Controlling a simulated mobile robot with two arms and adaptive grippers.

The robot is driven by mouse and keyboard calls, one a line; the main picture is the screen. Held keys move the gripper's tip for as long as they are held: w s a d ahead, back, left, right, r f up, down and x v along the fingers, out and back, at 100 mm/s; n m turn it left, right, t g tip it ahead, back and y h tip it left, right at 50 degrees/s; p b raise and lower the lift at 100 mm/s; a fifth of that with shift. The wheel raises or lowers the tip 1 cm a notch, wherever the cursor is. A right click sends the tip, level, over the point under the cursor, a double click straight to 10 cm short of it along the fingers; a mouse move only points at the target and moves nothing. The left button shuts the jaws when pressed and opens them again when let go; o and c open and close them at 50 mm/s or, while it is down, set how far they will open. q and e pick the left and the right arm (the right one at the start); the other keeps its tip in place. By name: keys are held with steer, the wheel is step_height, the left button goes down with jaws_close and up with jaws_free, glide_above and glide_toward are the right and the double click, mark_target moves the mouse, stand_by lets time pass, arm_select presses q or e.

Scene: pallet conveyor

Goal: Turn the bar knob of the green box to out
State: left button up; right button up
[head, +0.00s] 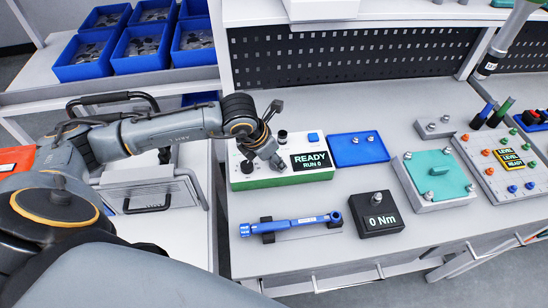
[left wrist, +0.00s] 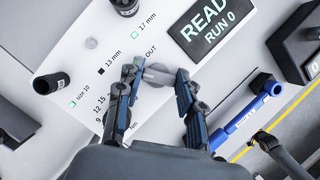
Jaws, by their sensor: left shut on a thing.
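The green box (head: 265,183) has a white top and a green lower edge, and stands on the bench in the head view. Its screen (head: 310,160) reads READY, RUN 0. In the left wrist view its grey bar knob (left wrist: 157,74) sits below the printed word OUT, with numbers and Nm printed to its left. My left gripper (head: 262,146) is over the box top. In the left wrist view its fingers (left wrist: 157,82) are on either side of the knob, shut on it. The fingers partly hide the knob and its scale.
A blue torque wrench (head: 295,223) lies in a holder in front of the box. A black 0 Nm block (head: 377,215) and a blue tray (head: 345,150) are to the right. A teal-topped fixture (head: 435,178) stands farther right. Black sockets (left wrist: 50,83) stand on the box top.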

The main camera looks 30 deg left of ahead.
arm_select(q)
steer(key=shift+f+b, duration=0.15)
steer(key=shift+b, duration=0.35)
steer(key=m+g+h+b, duration=0.1)
steer(key=m+b, duration=0.2)
steer(key=b, duration=0.1)
steer(key=m+h+b, duration=0.1)
steer(key=m+b, duration=0.2)
steer(key=shift+w+f+m+g+b, duration=0.1)
steer(key=shift+w+m+g+b, duration=0.05)
steer(key=shift+m+g+b, duration=0.25)
steer(key=shift+m+g+h+b, duration=0.3)
steer(key=shift+m+g+b, duration=0.1)
steer(key=shift+m+b, duration=0.7)
steer(key=shift+a+m+g+b, duration=0.1)
steer(key=shift+m+g+b, duration=0.45)
steer(key=shift+m, duration=0.75)
steer(key=shift+r, duration=0.2)
steer(key=o, duration=1.2)
steer(key=shift+c, duration=0.2)
